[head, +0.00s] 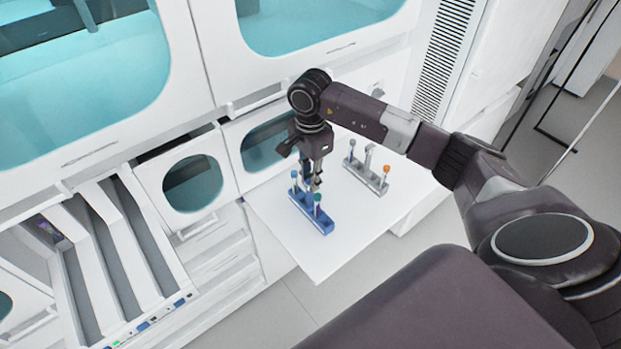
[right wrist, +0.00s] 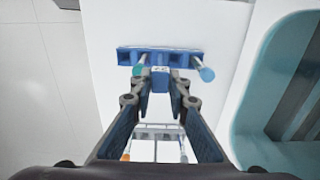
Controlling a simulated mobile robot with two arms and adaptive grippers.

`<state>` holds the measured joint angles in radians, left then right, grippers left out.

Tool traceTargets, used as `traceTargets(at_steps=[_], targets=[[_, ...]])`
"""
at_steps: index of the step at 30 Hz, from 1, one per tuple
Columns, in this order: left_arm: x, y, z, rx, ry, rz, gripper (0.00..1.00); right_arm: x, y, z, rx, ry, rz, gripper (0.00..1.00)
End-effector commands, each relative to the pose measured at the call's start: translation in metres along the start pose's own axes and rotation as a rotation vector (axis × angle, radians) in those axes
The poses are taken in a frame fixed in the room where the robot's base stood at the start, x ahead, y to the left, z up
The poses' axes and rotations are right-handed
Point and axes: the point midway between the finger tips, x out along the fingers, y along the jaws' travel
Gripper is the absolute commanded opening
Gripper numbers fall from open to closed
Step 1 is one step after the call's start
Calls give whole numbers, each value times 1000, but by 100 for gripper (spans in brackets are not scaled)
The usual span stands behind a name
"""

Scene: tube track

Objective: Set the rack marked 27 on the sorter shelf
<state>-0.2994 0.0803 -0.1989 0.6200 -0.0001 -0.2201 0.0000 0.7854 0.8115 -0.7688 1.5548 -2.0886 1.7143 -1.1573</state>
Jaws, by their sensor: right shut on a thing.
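A blue rack (head: 313,214) with a few capped tubes, one green-capped and one light-blue-capped, is at the left part of a white shelf (head: 345,232). My right gripper (head: 314,186) reaches down from above and is shut on the blue rack at its middle. In the right wrist view the blue rack (right wrist: 128,57) lies across the fingertips (right wrist: 160,84). A small label shows on it between the fingers, but I cannot read its number surely. I cannot tell whether the rack touches the shelf. My left gripper is out of view.
A grey rack (head: 367,178) with tubes, one orange-capped, stands behind and right on the same shelf. A white unit with sloping grey lanes (head: 110,250) is at left. White cabinets with teal windows (head: 193,184) stand behind. The shelf's front is clear.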

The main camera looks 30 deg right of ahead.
Motion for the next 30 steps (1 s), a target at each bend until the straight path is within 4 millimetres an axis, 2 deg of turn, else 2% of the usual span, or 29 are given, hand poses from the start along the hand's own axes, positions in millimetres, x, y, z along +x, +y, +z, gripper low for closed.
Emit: traceTargets(at_steps=[23, 24, 28, 30], targets=[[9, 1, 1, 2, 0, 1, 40, 7, 0, 0, 0, 0, -1, 0], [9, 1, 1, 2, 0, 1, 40, 7, 0, 0, 0, 0, -1, 19], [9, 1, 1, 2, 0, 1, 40, 7, 0, 0, 0, 0, -1, 33], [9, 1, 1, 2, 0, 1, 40, 7, 0, 0, 0, 0, -1, 36]])
